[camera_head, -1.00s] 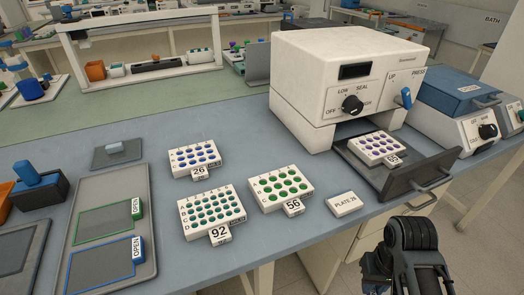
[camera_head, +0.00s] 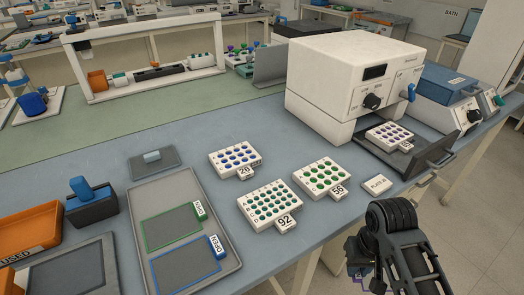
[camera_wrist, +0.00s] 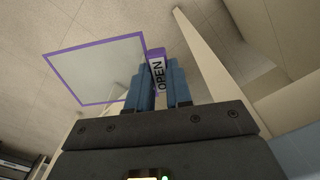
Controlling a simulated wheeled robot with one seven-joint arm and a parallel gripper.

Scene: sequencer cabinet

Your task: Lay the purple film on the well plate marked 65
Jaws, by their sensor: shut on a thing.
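The purple film (camera_wrist: 98,70) is a clear sheet with a purple border and an OPEN tab. In the wrist view, my gripper (camera_wrist: 158,88) is shut on that tab between its blue fingers, and the sheet extends up and left. In the head view, my gripper sits at the bottom right, in front of the bench edge; only a little purple shows below it. A white well plate with purple wells (camera_head: 390,134) sits on the sealer's pulled-out drawer; its tag is too small to read surely now. Plates marked 26 (camera_head: 235,158), 92 (camera_head: 270,207) and 56 (camera_head: 322,175) stand on the bench.
The white sealer (camera_head: 345,75) stands behind the drawer (camera_head: 433,153). A PLATE 26 card (camera_head: 377,186) lies near the bench edge. A grey tray (camera_head: 172,190) holds green and blue OPEN films. An orange USED bin (camera_head: 30,228) is at left.

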